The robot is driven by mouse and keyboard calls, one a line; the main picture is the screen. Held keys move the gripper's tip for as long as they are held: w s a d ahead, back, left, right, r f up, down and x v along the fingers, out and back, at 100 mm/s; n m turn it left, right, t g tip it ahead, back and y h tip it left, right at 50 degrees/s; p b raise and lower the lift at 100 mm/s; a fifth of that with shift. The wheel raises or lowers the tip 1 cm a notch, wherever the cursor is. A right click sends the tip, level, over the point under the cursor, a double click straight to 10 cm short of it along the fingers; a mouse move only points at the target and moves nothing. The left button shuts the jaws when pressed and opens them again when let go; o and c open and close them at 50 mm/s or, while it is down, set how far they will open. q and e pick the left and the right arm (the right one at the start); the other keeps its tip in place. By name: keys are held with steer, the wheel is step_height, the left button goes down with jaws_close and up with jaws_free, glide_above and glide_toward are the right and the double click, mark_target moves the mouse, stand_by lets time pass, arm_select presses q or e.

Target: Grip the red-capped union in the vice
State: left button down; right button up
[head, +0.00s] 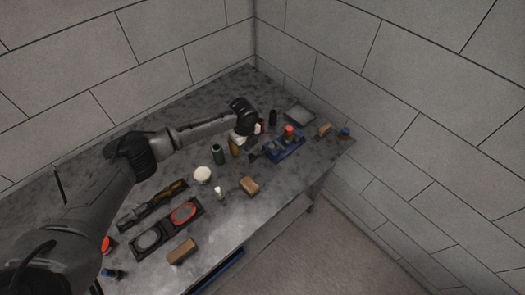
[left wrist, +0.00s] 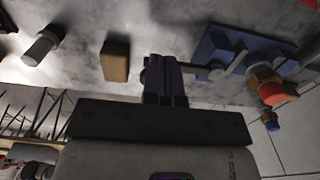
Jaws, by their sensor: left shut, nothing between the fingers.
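The blue vice (head: 291,152) sits on the bench right of centre in the head view. It also shows at the upper right of the left wrist view (left wrist: 212,47). The union's red cap (head: 289,130) stands up at the vice; in the wrist view the cap (left wrist: 279,94) tops a brass-coloured body (left wrist: 263,76). I cannot tell whether the jaws clamp it. My left gripper is shut and empty; its fingers (left wrist: 164,66) show in the wrist view just beside the vice's grey handle end (left wrist: 215,74). Contact is unclear. In the head view my wrist hides the fingertips. My right gripper is out of view.
A wooden block (head: 250,186), a white round item (head: 202,174) and a green cylinder (head: 217,153) stand left of the vice. A grey tray (head: 299,114) lies behind it, a small block (head: 324,130) to its right. Walls close the back and right.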

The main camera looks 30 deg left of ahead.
arm_select(q)
steer(key=shift+f, duration=0.45)
steer(key=shift+f, duration=0.35)
steer(key=shift+f+b, duration=0.35)
steer(key=shift+f, duration=0.35)
steer(key=shift+f, duration=0.2)
stand_by(0.3)
steer(key=shift+s+d, duration=0.1)
steer(key=shift+d, duration=0.05)
